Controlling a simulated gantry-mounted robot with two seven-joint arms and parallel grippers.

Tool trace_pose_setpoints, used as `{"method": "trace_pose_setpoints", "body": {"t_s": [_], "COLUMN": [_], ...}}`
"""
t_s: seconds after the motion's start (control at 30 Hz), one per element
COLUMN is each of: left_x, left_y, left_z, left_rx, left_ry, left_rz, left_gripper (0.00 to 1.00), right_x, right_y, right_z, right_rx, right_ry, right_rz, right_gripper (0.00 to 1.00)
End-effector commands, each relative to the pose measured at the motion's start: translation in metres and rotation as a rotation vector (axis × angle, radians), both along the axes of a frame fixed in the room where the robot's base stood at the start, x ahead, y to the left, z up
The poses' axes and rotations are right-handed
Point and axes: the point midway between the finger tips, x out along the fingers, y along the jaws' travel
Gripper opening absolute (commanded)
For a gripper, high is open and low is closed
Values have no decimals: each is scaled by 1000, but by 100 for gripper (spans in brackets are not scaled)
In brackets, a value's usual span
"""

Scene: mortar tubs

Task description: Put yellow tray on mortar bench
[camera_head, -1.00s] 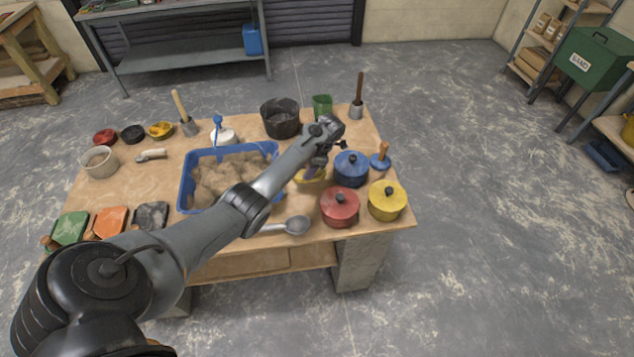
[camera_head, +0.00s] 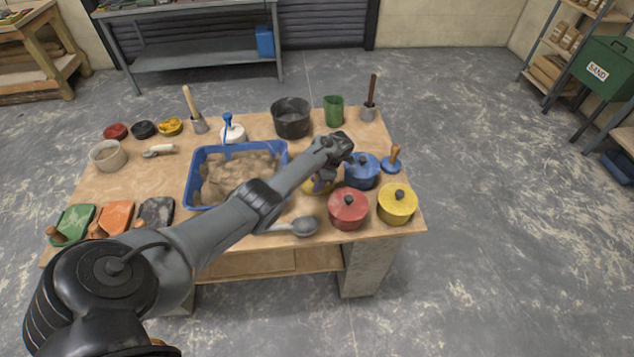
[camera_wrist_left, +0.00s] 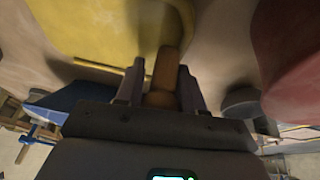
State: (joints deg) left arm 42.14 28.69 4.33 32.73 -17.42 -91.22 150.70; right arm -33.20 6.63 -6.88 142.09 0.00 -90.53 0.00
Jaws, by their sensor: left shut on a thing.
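The yellow tray (camera_head: 314,188) is on or just above the wooden-topped bench (camera_head: 330,229), between the blue tub and the red pot; my arm hides most of it. In the left wrist view its yellow surface (camera_wrist_left: 105,28) fills the upper left, with an orange-brown handle (camera_wrist_left: 165,68). My left gripper (camera_head: 324,183) is shut on that handle, whose end shows between the fingers in the left wrist view (camera_wrist_left: 161,92). I cannot tell whether the tray touches the bench top. My right gripper is not in view.
A red pot (camera_head: 348,210), a yellow pot (camera_head: 397,206) and a blue pot (camera_head: 361,171) stand close on the right. A blue tub of sand (camera_head: 190,182) is on the left. A metal spoon (camera_head: 304,226) lies in front. A black bucket (camera_head: 291,119) stands behind.

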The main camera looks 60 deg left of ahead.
Motion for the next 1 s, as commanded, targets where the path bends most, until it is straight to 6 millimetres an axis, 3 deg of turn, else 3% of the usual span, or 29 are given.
{"method": "trace_pose_setpoints", "body": {"t_s": [0.07, 0.1, 0.27, 0.67, 1.0], "left_x": [0, 0, 0, 1, 18], "left_y": [0, 0, 0, -1, -12], "left_z": [-2, -2, -2, 5, 54], "left_rx": [0, 0, 0, 0, 0], "left_ry": [0, 0, 0, 0, -2], "left_rz": [1, 1, 0, -1, -1], "left_gripper": [0, 41, 63, 63, 63], "right_x": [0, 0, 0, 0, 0], "right_y": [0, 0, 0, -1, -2], "right_z": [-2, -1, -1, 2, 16], "right_rx": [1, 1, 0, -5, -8], "right_ry": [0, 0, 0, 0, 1], "right_rz": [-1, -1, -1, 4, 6], "right_gripper": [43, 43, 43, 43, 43]}}
